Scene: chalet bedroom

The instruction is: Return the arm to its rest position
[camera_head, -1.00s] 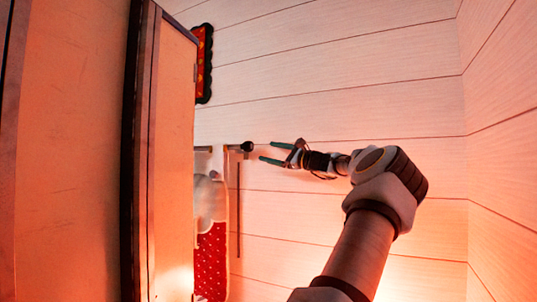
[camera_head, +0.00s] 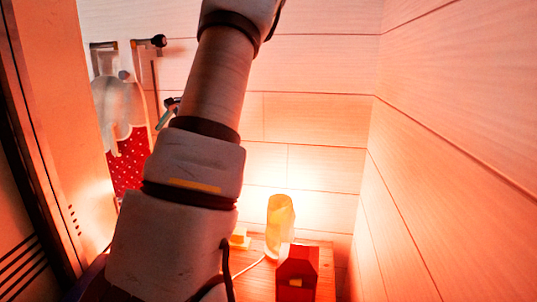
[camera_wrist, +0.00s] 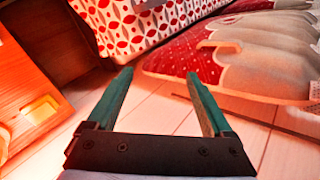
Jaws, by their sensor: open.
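My arm (camera_head: 205,120) crosses the middle of the head view, its thick links running from the lower left up to the top edge. My gripper (camera_wrist: 158,76) is open and empty in the wrist view, its two green fingers spread well apart over pale floor planks. In the head view only a small green piece of the gripper shows left of the arm; the rest is hidden behind my arm.
A lit lamp (camera_head: 280,225), a red house-shaped box (camera_head: 297,272) and a small yellow object (camera_head: 239,238) stand on a wooden surface (camera_head: 325,262). Patterned red-white bedding (camera_wrist: 130,25) and a red-beige textile (camera_wrist: 215,60) lie beyond my fingers. Plank wall (camera_head: 440,130) fills the right.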

